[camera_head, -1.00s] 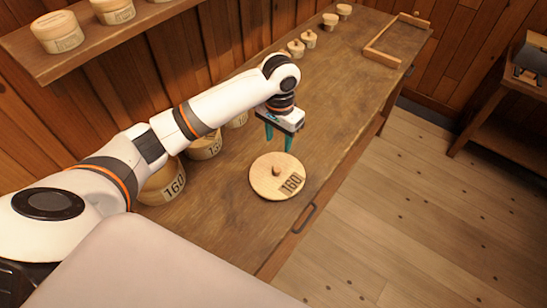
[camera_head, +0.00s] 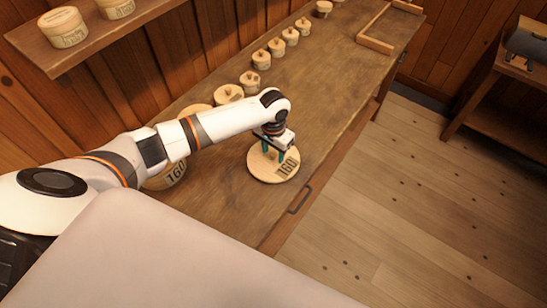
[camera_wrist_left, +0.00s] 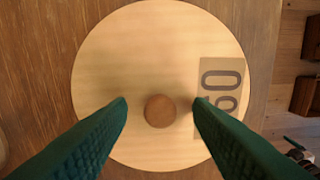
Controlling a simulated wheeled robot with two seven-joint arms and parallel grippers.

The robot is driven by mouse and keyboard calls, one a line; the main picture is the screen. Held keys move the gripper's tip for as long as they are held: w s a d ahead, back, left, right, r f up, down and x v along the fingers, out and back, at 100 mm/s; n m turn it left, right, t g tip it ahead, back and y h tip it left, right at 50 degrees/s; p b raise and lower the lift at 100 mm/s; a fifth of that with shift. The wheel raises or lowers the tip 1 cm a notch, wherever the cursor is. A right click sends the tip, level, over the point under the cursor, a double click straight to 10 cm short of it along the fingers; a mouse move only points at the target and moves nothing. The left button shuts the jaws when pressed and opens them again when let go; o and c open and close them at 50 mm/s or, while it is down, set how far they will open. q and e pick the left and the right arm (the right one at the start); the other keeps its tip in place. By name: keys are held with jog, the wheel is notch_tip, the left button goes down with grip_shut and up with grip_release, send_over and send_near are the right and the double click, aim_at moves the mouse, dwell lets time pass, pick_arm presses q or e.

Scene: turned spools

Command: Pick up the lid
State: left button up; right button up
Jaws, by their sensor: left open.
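The lid (camera_head: 262,173) is a round pale wooden disc with a small knob and a dark "160" label, lying flat on the workbench. In the left wrist view the lid (camera_wrist_left: 140,60) fills the middle, with its brown knob (camera_wrist_left: 160,111) between my fingers. My left gripper (camera_head: 273,154) is open, its green fingers pointing down over the lid on either side of the knob. In the left wrist view the gripper's fingertips (camera_wrist_left: 160,102) stand apart from the knob, with a gap on both sides. My right gripper is not in view.
A tub labelled 160 (camera_head: 172,177) stands left of the lid, partly behind my arm. Several smaller lidded tubs (camera_head: 260,59) line the wall side of the workbench (camera_head: 320,110). A shelf (camera_head: 120,28) holds more tubs. A wooden frame (camera_head: 375,43) lies at the far end.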

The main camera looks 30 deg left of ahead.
pick_arm(q)
grip_shut()
